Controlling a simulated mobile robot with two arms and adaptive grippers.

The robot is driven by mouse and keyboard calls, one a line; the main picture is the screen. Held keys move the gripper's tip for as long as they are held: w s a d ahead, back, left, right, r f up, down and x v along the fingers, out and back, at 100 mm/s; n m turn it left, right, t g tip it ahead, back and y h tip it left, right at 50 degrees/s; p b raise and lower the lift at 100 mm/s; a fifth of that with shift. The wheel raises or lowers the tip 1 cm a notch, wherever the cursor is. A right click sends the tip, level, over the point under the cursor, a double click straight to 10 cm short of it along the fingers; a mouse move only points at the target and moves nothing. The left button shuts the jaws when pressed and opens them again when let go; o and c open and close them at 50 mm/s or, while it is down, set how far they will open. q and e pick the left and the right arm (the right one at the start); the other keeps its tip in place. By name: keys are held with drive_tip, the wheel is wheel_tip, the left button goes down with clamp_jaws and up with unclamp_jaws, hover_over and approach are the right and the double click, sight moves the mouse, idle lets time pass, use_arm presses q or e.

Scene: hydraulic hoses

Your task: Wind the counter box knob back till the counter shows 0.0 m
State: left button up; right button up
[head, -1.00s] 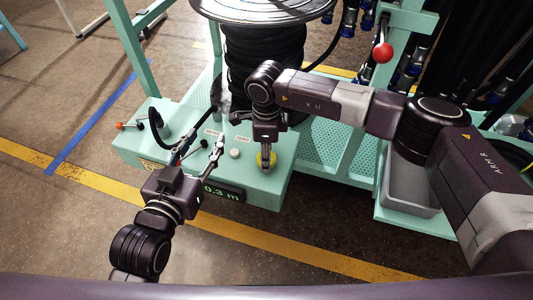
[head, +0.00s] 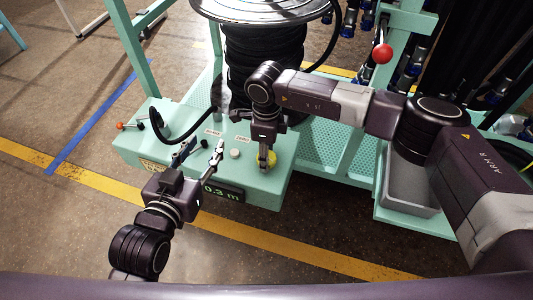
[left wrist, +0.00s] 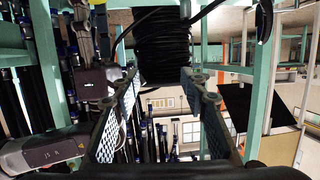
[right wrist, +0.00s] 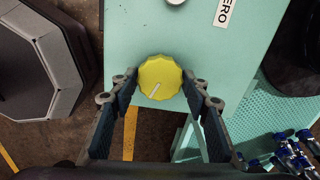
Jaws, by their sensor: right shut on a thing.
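The mint counter box (head: 143,150) has a dark display (head: 222,191) with green digits that read 0.3 m; the left gripper's body partly covers its left end. The yellow knob (head: 271,157) is on the box top, partly hidden by my right gripper (head: 264,163). In the right wrist view the knob (right wrist: 159,77) sits between the two fingers, which are shut on its sides; its white mark points down and left. My left gripper (head: 199,152) is open and empty, over the box left of the knob. In the left wrist view its fingers (left wrist: 160,85) are wide apart.
A white button (head: 235,154) and a ZERO label (head: 243,140) sit between the grippers. A hose reel (head: 265,60) stands behind the box. A red ball (head: 382,53) and a grey bin (head: 405,190) are to the right. The floor in front is clear.

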use_arm(q)
drive_tip(key=shift+s+a+f+g, duration=0.2)
drive_tip(key=shift+s+f+g, duration=0.15)
drive_tip(key=shift+f, duration=0.35)
drive_tip(key=shift+s+a+f+g, duration=0.15)
drive_tip(key=shift+s+f+g, duration=0.2)
drive_tip(key=shift+f, duration=0.35)
use_arm(e)
drive_tip(key=shift+w+r+m, duration=0.1)
drive_tip(key=shift+m, duration=1.2)
use_arm(q)
drive_tip(key=shift+s+f+p, duration=0.1)
drive_tip(key=shift+f+p, duration=0.05)
drive_tip(key=shift+p, duration=0.15)
drive_tip(key=shift+s+a+f, duration=0.1)
drive_tip(key=shift+f, duration=0.1)
use_arm(e)
drive_tip(key=shift+m, duration=0.3)
use_arm(q)
drive_tip(key=shift+s+a+f+g+y, duration=0.15)
drive_tip(key=shift+s+f+g+y, duration=0.1)
drive_tip(key=shift+s+f+g, duration=0.2)
drive_tip(key=shift+s+a+f+g+y, duration=0.15)
drive_tip(key=shift+s+f+g+y, duration=0.15)
drive_tip(key=shift+f, duration=0.2)
use_arm(e)
drive_tip(key=shift+m, duration=0.8)
